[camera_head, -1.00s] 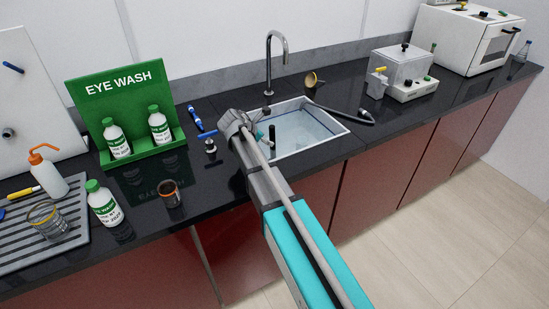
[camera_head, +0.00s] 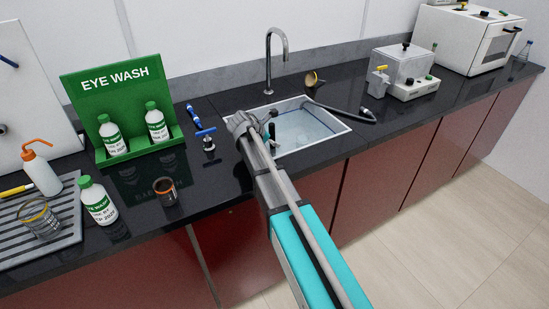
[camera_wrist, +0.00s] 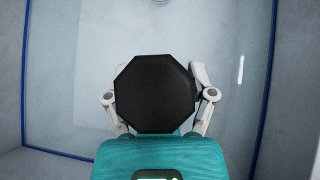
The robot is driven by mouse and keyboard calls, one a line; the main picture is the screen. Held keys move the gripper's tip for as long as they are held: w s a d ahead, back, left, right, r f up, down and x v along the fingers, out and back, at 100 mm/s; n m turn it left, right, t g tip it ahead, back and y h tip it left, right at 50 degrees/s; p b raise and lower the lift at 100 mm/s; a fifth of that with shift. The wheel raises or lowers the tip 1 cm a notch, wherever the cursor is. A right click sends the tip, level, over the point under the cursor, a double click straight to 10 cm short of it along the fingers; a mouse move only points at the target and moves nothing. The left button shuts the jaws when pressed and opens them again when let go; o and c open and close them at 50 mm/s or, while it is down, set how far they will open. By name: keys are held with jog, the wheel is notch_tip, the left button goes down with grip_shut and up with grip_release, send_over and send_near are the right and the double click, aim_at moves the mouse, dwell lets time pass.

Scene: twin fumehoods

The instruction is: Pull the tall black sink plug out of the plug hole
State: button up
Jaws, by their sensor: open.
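The tall black sink plug (camera_wrist: 155,94) shows in the wrist view as a large black octagonal top, seen from above. It also stands as a small dark upright in the sink's left part in the head view (camera_head: 272,130). My gripper (camera_wrist: 156,98) is open, with one pale finger at each side of the plug top. The fingertips are partly hidden behind that top, so I cannot tell whether they touch the plug. The plug hole is hidden under the plug. The sink (camera_head: 337,124) is pale inside, with a blue line along its walls.
A curved tap (camera_head: 268,65) rises behind the sink. A black hose (camera_head: 345,112) lies along its right rim. A blue-handled valve (camera_head: 206,137) stands left of my wrist. The green eye wash stand (camera_head: 117,85) is further left.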

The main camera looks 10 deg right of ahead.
dwell(0.4)
grip_shut()
